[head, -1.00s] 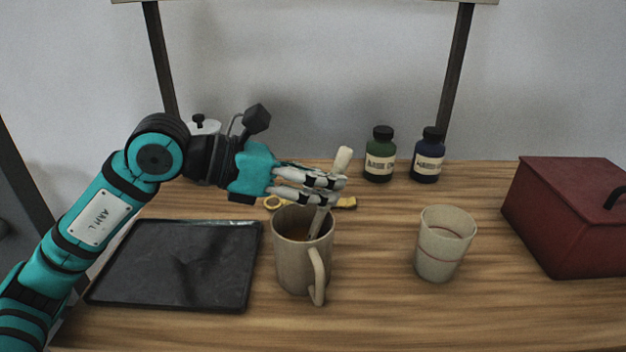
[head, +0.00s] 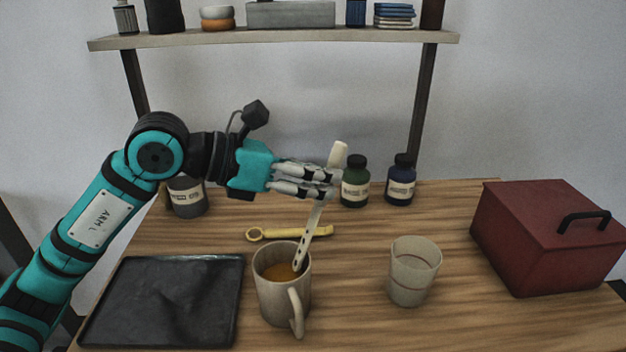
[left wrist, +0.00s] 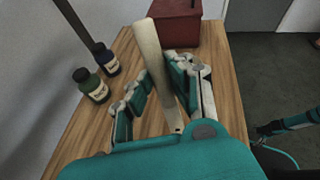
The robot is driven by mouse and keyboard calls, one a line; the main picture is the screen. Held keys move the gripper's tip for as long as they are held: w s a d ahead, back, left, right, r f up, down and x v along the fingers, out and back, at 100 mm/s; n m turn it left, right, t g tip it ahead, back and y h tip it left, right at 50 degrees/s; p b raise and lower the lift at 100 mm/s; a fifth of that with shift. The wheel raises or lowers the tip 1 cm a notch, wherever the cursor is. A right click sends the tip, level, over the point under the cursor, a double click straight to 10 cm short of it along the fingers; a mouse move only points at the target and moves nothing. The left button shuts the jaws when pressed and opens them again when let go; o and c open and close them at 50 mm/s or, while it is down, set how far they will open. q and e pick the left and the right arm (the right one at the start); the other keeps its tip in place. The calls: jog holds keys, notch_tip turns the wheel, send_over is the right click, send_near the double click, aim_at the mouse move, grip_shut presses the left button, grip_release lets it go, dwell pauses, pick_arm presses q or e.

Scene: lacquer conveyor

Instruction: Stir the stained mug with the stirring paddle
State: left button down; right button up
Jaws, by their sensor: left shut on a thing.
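The beige mug (head: 272,300) stands upright on the table with its handle toward the front and holds an orange-brown liquid (head: 281,272). My left gripper (head: 331,184) is above and to the right of the mug, shut on the stirring paddle (head: 313,222). The paddle is pale and tilted, its thick top up and right. Its holed lower end shows within the mug's mouth; I cannot tell whether it touches the liquid. In the left wrist view the paddle (left wrist: 157,65) lies between the fingers (left wrist: 155,98).
A dark tray (head: 165,300) lies left of the mug, a yellow wrench (head: 275,234) behind it. A pale cup (head: 414,272) and a red box (head: 540,240) stand right. Green (head: 355,182) and blue (head: 401,180) bottles stand behind. A shelf (head: 270,40) spans the back.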

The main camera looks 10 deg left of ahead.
aim_at(332, 153)
pick_arm(q)
jog(key=shift+w+d+r+p, duration=0.15)
jog(key=shift+r+p, duration=0.1)
jog(key=shift+r, duration=0.2)
jog(key=shift+w+d+r+p, duration=0.1)
jog(key=shift+r+p, duration=0.15)
jog(key=shift+r, duration=0.2)
jog(key=shift+w+d+r+p, duration=0.1)
jog(key=shift+w+r+p, duration=0.05)
jog(key=shift+r+p, duration=0.4)
jog(key=shift+w+d+r, duration=0.15)
jog(key=shift+r, duration=0.25)
pick_arm(e)
jog(key=shift+r, duration=1.55)
pick_arm(q)
jog(key=shift+p, duration=0.3)
jog(key=shift+r+p, duration=1.65)
jog(key=shift+r, duration=0.9)
pick_arm(e)
jog(key=r, duration=0.3)
jog(key=shift+s+a+r, duration=0.1)
jog(key=shift+a+r, duration=0.05)
jog(key=shift+a, duration=0.2)
jog(key=shift+d, duration=0.2)
